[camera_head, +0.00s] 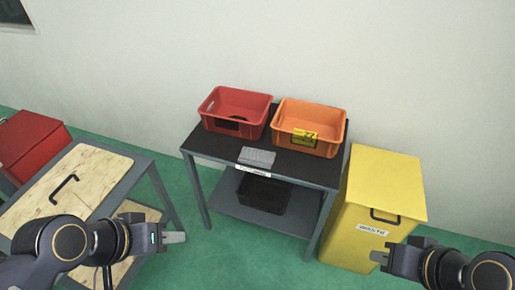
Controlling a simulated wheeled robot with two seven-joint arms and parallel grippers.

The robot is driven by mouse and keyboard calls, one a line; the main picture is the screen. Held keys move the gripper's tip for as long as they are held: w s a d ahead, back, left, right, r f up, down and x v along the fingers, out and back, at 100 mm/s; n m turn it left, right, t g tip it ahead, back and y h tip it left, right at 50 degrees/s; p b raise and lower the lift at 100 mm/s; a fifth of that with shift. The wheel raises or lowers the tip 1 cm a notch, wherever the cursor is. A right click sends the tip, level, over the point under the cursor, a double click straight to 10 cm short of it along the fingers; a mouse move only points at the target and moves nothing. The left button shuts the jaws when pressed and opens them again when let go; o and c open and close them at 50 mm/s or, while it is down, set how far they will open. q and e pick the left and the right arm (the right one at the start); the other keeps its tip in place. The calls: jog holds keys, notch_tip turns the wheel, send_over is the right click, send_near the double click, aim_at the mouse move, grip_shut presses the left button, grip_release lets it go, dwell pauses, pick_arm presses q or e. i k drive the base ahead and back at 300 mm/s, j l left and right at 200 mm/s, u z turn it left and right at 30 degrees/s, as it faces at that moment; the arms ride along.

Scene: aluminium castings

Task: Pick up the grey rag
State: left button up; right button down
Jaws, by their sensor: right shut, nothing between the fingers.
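A grey, flat piece that looks like the grey rag (258,156) lies near the front edge of the dark-topped table (308,173), in front of the gap between two crates. My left gripper (178,238) is at the lower left, well apart from the rag; its fingers overlap in this view, so its opening cannot be told. My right gripper (379,257) is at the lower right in front of the yellow bin, shut and empty.
A red crate (207,119) and an orange crate (310,146) stand on the table's back half. A black box (264,194) sits on its lower shelf. A yellow lidded bin (386,180) stands right; a wood-topped bench (100,165) and red box (30,140) stand left. Green floor between is clear.

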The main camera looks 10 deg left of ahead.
aim_at(260, 158)
jog(key=i+l+z, duration=0.15)
jog(key=i+l, duration=0.25)
jog(key=i+l+z, duration=0.15)
jog(key=i+l, duration=0.2)
jog(key=i, duration=0.25)
